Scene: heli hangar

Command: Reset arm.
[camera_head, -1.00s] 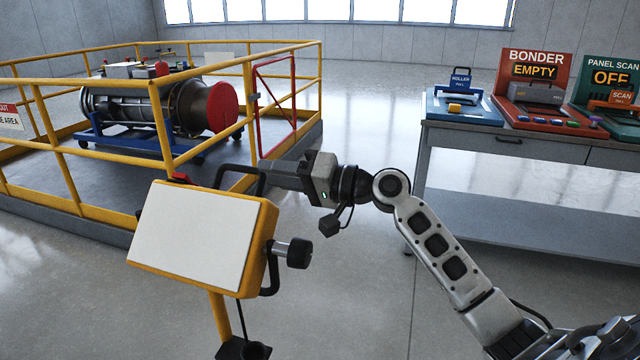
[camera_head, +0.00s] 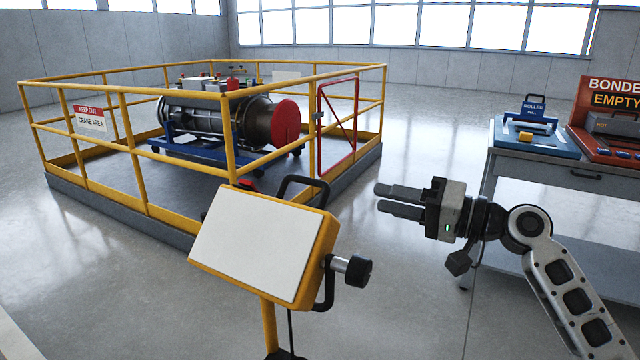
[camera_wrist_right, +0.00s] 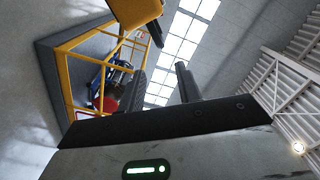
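My right gripper (camera_head: 380,198) is in the middle right of the head view, pointing left, with its arm coming in from the lower right. Its two dark fingers are apart with nothing between them; this also shows in the right wrist view (camera_wrist_right: 160,82). The gripper is clear of the yellow-framed stand with a blank white panel (camera_head: 255,245), which is to its left. The stand has a black handle on top (camera_head: 305,188) and a black knob on its right side (camera_head: 358,270). My left gripper is out of view.
A yellow railing (camera_head: 150,185) encloses an engine (camera_head: 225,120) on a blue cradle, with a red gate (camera_head: 337,125). A workbench (camera_head: 560,172) with a blue roller station (camera_head: 535,140) and red bonder station (camera_head: 610,140) stands at the right. Open floor lies between railing and bench.

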